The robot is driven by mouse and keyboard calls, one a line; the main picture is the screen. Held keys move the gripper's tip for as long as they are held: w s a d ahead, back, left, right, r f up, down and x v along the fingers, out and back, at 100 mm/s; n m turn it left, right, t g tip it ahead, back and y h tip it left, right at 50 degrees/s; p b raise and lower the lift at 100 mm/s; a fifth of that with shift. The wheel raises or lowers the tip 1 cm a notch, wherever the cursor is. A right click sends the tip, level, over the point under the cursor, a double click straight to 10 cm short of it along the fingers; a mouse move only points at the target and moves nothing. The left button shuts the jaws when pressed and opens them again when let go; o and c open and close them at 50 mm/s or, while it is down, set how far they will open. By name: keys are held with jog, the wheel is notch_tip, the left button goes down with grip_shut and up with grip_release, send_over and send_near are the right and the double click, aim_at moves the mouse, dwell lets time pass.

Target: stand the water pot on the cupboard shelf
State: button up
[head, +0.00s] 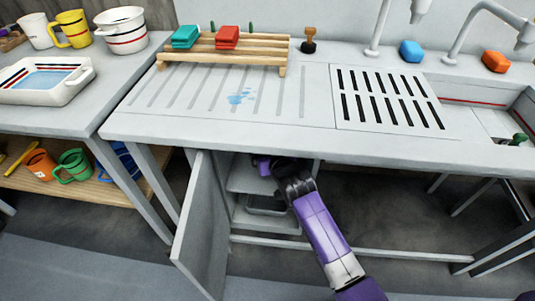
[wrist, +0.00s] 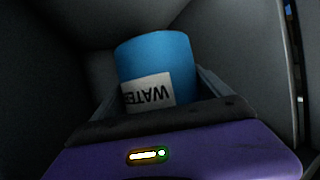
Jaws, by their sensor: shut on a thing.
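The blue water pot (wrist: 160,58) shows in the wrist view, with a white label reading WATER upside down in the picture. My gripper (wrist: 160,100) is shut on it, with a finger along each side. In the head view my gripper (head: 263,165) is inside the open cupboard, just under the counter edge, at the level of the upper shelf (head: 245,181). The pot is hidden in the head view. Whether its base touches the shelf cannot be told.
The cupboard door (head: 203,215) stands open on the left. A grey tray (head: 267,206) sits low in the cupboard. The counter (head: 220,127) overhangs my arm. A side shelf with mugs (head: 75,165) is at the left. Open floor lies to the right under the sink.

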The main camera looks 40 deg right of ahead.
jog(key=shift+w+d+f+b, duration=0.2)
jog(key=shift+d+f, duration=0.1)
jog(key=shift+d, duration=0.2)
jog(key=shift+w+d+f+b, duration=0.1)
jog(key=shift+w+d+f, duration=0.15)
jog(key=shift+d, duration=0.2)
notch_tip(320, 180, down, 5)
jog(key=shift+f+b, duration=0.1)
jog(key=shift+b, duration=0.4)
jog(key=shift+f+h+b, duration=0.3)
jog(key=shift+f+b, duration=0.2)
jog(key=shift+f, duration=1.45)
jog(key=shift+f, duration=0.2)
jog(key=o, duration=1.8)
jog(key=shift+r, duration=0.1)
